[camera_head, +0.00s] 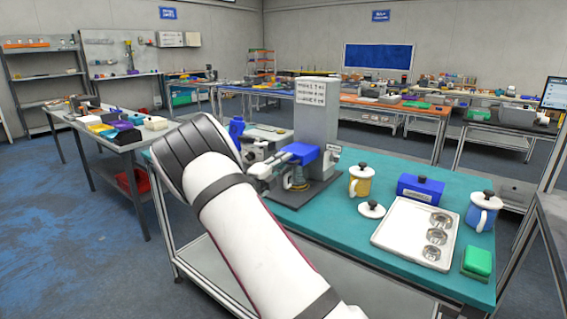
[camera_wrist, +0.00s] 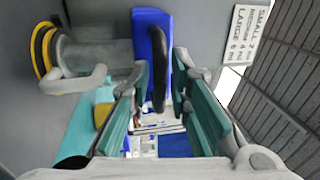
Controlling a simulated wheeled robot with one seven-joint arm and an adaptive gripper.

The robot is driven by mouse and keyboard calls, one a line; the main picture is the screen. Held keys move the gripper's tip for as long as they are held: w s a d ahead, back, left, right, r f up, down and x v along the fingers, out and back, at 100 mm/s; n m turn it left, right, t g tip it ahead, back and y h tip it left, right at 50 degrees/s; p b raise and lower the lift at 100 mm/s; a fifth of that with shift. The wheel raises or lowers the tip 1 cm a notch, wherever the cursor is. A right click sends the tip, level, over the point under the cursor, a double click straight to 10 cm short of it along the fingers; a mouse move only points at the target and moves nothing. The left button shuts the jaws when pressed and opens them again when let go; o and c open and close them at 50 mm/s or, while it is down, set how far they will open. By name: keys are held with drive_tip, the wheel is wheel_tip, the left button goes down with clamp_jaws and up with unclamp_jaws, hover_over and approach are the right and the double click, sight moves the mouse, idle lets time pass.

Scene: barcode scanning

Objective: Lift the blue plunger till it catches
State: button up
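The blue plunger (camera_head: 301,152) juts from the upright grey press (camera_head: 317,115) on the teal table. In the wrist view the blue plunger (camera_wrist: 152,38) is a blue bar with a dark rounded part, at the fingertips. My gripper (camera_head: 272,165) is at the plunger's left end in the head view, partly hidden by my arm. In the wrist view my gripper (camera_wrist: 164,85) has its teal pads apart, one on each side of the bar. A narrow gap shows; firm contact is not visible. A grey, yellow-rimmed cylinder with a handle (camera_wrist: 85,52) lies left of the fingers.
A yellow lidded mug (camera_head: 360,183), blue box (camera_head: 420,190), blue lidded mug (camera_head: 481,215), white lid (camera_head: 371,209), white tray (camera_head: 388,240) and green block (camera_head: 477,262) stand right of the press. A small printed sign (camera_wrist: 246,35) is right of the bar.

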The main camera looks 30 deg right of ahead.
drive_tip(key=shift+w+d, duration=0.1)
drive_tip(key=shift+d, duration=0.15)
clamp_jaws()
wheel_tip(320, 180, up, 12)
drive_tip(key=p, duration=0.4)
drive_tip(key=shift+r+p, duration=0.15)
drive_tip(key=shift+p, duration=0.25)
unclamp_jaws()
drive_tip(key=shift+r, duration=0.1)
